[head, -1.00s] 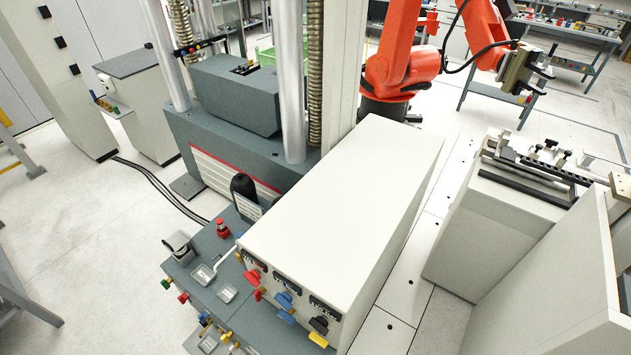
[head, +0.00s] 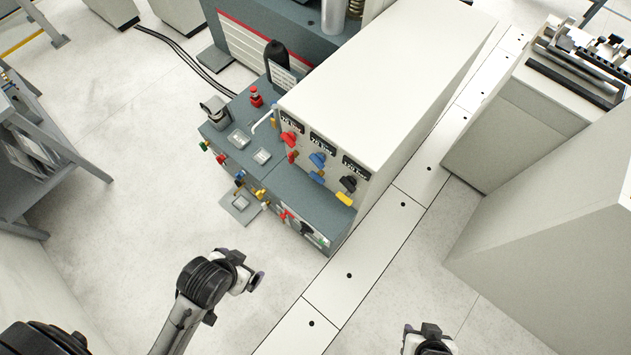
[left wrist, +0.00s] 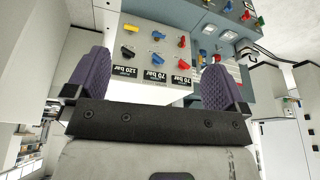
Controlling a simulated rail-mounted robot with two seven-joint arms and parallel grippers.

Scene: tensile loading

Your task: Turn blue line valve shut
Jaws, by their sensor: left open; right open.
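The blue line has a blue handle (head: 318,159) under the middle gauge and a smaller blue handle (head: 317,177) below it, on the front of the white cabinet. My right gripper (head: 429,331) is open at the bottom of the head view, far from the panel.
Red handles (head: 289,138) and black (head: 348,183) and yellow (head: 344,199) handles flank the blue ones closely. A grey bench (head: 290,190) with small fittings juts out below the panel. A pale block (head: 560,240) stands at right.

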